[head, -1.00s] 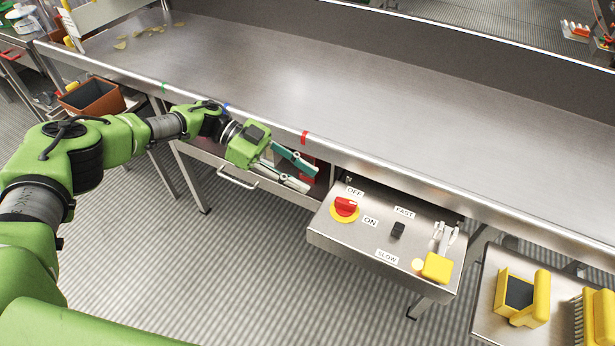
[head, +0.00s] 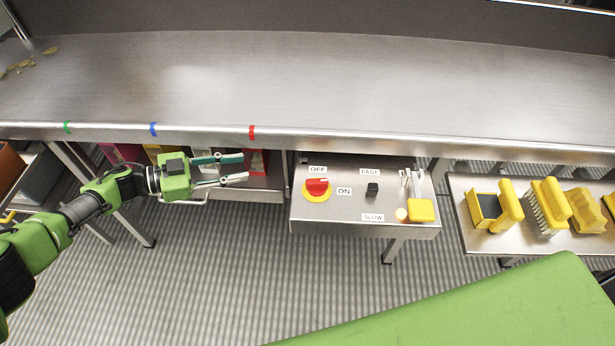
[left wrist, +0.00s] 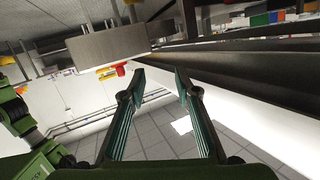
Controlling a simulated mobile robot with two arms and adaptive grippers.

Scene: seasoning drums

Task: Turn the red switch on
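The red switch (head: 317,186) is a red knob on a yellow round base, on top of a steel control box (head: 340,222). An OFF label (head: 318,169) lies behind it and an ON label (head: 344,191) to its right. My left gripper (head: 243,168) is open and empty, left of the switch and apart from it, its fingers pointing right. In the left wrist view its two fingers (left wrist: 160,84) stand apart with nothing between them. A small red piece beside yellow shows there; I cannot tell if it is the switch. My right gripper is out of view.
A long steel table (head: 300,85) runs behind the box. The box also carries a black switch (head: 372,189) between FAST and SLOW labels and a yellow block (head: 421,210). Yellow brushes (head: 548,205) sit on a side tray at right. Open floor lies in front.

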